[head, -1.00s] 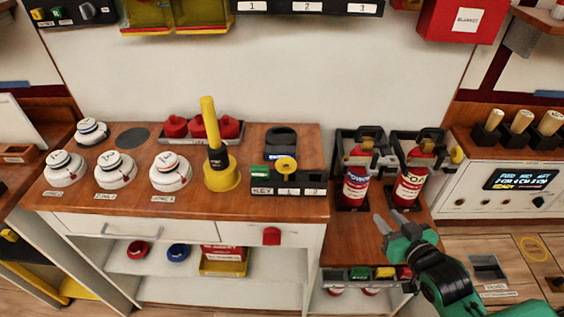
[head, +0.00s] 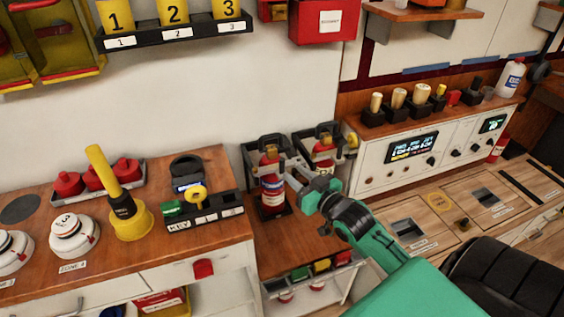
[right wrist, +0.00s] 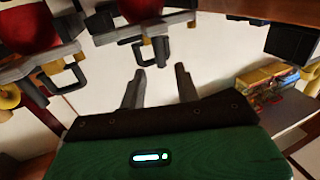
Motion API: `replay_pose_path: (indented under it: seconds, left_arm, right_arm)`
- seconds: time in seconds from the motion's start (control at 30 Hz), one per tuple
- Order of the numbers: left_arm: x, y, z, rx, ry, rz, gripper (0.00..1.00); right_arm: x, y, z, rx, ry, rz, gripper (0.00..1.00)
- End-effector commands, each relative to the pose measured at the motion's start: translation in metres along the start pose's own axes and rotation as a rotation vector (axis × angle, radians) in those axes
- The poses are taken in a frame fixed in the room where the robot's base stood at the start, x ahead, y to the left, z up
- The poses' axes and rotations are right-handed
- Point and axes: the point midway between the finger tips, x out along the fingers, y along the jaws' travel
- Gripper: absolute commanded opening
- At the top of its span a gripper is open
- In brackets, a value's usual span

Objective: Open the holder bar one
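Two red fire extinguishers stand side by side in dark holders with bar frames. The left extinguisher (head: 272,190) is in its holder (head: 254,152), and the right extinguisher (head: 323,150) is in its holder (head: 332,131). I cannot read which holder is number one. My left gripper is not in view.
A wooden counter at left holds a yellow plunger-like handle (head: 125,205), a key rack (head: 200,212) and white detectors (head: 72,236). A control panel (head: 420,145) with wooden-handled tools stands right. A red box (head: 325,20) hangs above the holders.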

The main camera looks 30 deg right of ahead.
Motion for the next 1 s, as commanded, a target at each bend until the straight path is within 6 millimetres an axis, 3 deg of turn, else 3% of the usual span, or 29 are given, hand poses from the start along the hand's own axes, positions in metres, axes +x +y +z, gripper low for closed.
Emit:
replay_pose_path:
  seconds: [0.4,0.9,1.0]
  left_arm:
    - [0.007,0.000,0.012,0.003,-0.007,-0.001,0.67]
    - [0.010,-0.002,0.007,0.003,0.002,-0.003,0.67]
    - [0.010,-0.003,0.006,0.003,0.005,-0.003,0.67]
  right_arm:
    - [0.055,0.000,-0.001,0.000,0.000,0.000,0.32]
    - [0.066,0.000,0.000,-0.001,-0.001,0.000,0.32]
    - [0.066,0.000,0.000,0.000,0.000,0.000,0.12]
